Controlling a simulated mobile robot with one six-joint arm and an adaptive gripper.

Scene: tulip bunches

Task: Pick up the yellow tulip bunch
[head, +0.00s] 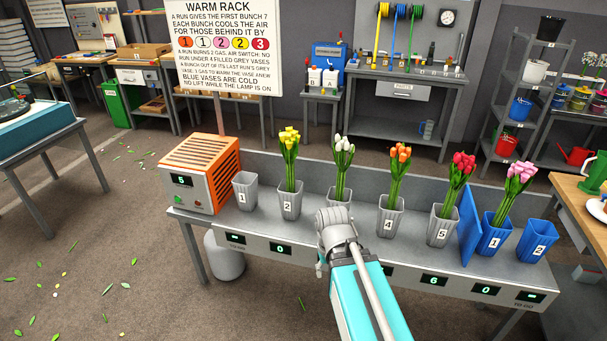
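The yellow tulip bunch (290,158) stands upright in the grey vase (290,207) marked 2, left of centre on the grey bench. Its yellow heads are at the top of green stems. My gripper (335,222) is in front of the vase that holds the white tulip bunch (343,160), to the right of and lower in the picture than the yellow bunch.
An empty grey vase (244,191) marked 1 and an orange heater (201,172) stand left of the yellow bunch. Orange (398,168) and red (460,178) bunches stand right. Past a blue divider (470,226), a pink bunch (515,190) stands in blue vase 1; blue vase 2 (537,240) looks empty.

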